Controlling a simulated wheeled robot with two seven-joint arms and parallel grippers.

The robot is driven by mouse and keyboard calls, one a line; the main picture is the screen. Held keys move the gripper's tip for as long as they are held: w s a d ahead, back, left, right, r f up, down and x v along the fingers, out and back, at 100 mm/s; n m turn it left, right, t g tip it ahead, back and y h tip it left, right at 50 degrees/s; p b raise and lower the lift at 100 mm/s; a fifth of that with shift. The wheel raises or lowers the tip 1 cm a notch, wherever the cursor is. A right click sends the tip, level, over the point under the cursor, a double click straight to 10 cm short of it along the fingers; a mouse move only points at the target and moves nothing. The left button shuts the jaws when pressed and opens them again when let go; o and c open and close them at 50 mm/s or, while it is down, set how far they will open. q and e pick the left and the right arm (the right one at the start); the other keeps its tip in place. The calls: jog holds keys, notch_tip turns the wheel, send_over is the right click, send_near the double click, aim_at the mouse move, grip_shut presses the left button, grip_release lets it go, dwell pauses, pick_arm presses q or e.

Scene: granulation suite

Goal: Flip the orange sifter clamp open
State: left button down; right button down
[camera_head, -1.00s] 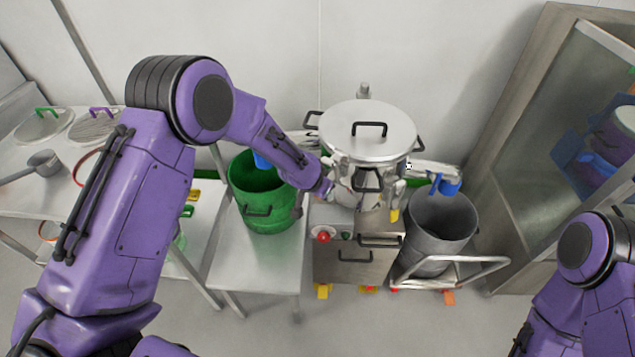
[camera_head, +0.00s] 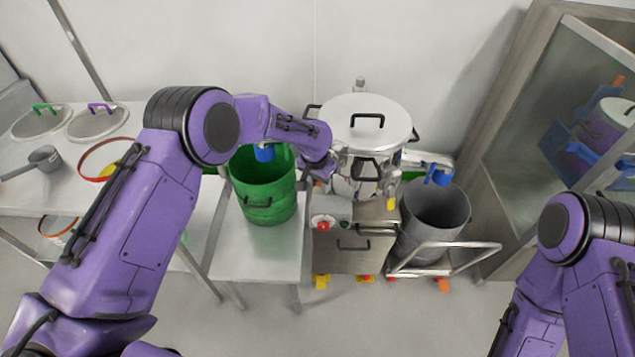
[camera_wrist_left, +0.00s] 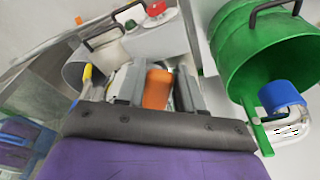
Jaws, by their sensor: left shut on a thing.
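The orange sifter clamp (camera_wrist_left: 157,90) shows in the left wrist view as an orange piece between the two grey fingers of my left gripper (camera_wrist_left: 158,76), which is shut on it. In the head view the clamp is hidden behind my left wrist, and the fingers are hard to make out there. The steel sifter (camera_head: 365,135), with a black-handled lid, stands right of my left wrist. How far the clamp is turned cannot be told. My right gripper is out of view; only its upper arm shows.
A green drum (camera_head: 266,200) stands on a steel table left of the sifter, close under my left forearm. A grey bin (camera_head: 436,215) stands right of it. A red button (camera_head: 322,226) is on the sifter's base. A glass-fronted cabinet (camera_head: 545,95) is at right.

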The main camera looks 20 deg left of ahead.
pick_arm(q)
jog(key=shift+w+d+r+t, duration=0.15)
jog(key=shift+w+r+t, duration=0.15)
jog(key=shift+w+r, duration=0.5)
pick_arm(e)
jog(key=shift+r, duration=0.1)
pick_arm(q)
jog(key=c, duration=0.8)
grip_release()
jog(key=shift+w+d+f, duration=0.2)
jog(key=shift+d+f, duration=0.1)
jog(key=shift+f, duration=0.05)
jog(key=shift+s+a+r, duration=0.1)
jog(key=shift+a+r, duration=0.05)
jog(key=b+v, duration=0.2)
jog(key=v, duration=0.8)
jog(key=shift+r+b, duration=0.15)
jog(key=shift+b, duration=0.15)
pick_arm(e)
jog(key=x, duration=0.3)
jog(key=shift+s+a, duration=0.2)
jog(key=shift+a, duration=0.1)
